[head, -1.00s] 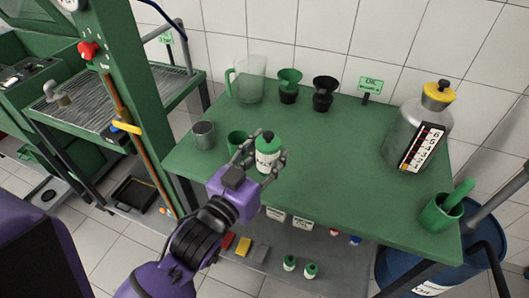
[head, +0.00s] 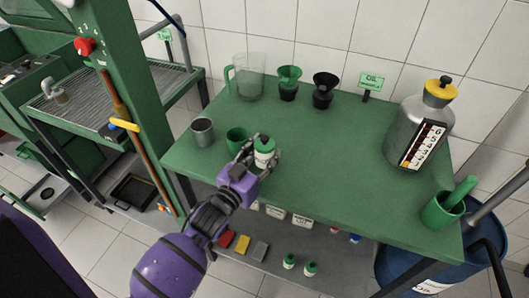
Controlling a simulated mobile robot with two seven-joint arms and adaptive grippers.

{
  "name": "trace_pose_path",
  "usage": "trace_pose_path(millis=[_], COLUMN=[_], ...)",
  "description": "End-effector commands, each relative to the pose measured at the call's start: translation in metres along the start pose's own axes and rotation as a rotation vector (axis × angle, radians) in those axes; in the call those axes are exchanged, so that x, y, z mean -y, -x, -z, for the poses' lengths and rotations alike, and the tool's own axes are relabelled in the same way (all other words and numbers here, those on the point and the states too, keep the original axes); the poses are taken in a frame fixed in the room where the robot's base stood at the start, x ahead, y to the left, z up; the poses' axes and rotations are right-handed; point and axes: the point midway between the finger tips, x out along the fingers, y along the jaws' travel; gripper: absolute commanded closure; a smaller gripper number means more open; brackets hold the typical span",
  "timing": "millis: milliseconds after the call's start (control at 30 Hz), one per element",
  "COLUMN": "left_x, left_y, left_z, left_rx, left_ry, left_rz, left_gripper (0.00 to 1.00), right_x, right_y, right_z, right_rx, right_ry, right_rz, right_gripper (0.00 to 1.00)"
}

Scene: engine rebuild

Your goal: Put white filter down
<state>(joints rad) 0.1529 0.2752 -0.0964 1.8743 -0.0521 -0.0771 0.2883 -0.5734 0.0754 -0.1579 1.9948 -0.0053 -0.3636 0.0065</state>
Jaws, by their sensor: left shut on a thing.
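The white filter (head: 264,158), a small white cylinder with a green top and a dark label, is upright at the front edge area of the green table (head: 330,180). My left gripper (head: 259,160) is shut on it, with fingers on both sides and the wrist reaching in from the front. I cannot tell whether the filter's base touches the tabletop, as the gripper hides it. My right gripper is not in view.
A green cup (head: 237,138) stands just left of the filter, with a metal cup (head: 203,132) beyond it. A metal oil can (head: 412,125) is right; the table's middle is clear.

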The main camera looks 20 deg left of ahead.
Motion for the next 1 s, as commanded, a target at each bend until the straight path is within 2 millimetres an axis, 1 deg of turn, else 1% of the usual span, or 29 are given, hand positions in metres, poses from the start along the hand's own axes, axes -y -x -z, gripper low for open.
trace_pose_path(millis=[133, 267, 300, 433, 700, 800, 867, 967, 1000], left_x=[0.000, 0.000, 0.000, 0.000, 0.000, 0.000, 0.000, 0.000, 0.000], left_y=[-0.001, 0.000, 0.000, 0.000, 0.000, 0.000, 0.006, 0.022, 0.031], left_z=[0.003, -0.002, -0.002, -0.002, -0.001, 0.003, 0.001, -0.001, -0.001], left_rx=[-0.003, -0.001, 0.000, -0.001, -0.001, -0.003, 0.000, 0.003, 0.004], left_ry=[-0.001, -0.001, -0.001, -0.001, -0.001, -0.001, -0.001, -0.001, -0.001], left_rz=[0.000, 0.000, 0.000, 0.000, 0.000, 0.000, 0.000, 0.001, 0.000], left_gripper=[0.88, 0.88, 0.56, 0.39, 0.39, 0.39, 0.39, 0.39, 0.39], right_x=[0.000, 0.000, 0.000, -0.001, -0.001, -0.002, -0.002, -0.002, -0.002], right_y=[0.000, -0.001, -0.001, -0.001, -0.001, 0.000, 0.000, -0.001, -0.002], right_z=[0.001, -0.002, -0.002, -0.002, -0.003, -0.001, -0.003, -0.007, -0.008], right_rx=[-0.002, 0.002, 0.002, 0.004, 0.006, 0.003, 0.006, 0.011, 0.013], right_ry=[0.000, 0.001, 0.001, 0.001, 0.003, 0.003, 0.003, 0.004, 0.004], right_rz=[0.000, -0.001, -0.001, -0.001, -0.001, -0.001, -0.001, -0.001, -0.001], right_gripper=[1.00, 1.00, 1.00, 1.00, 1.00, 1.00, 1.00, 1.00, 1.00])
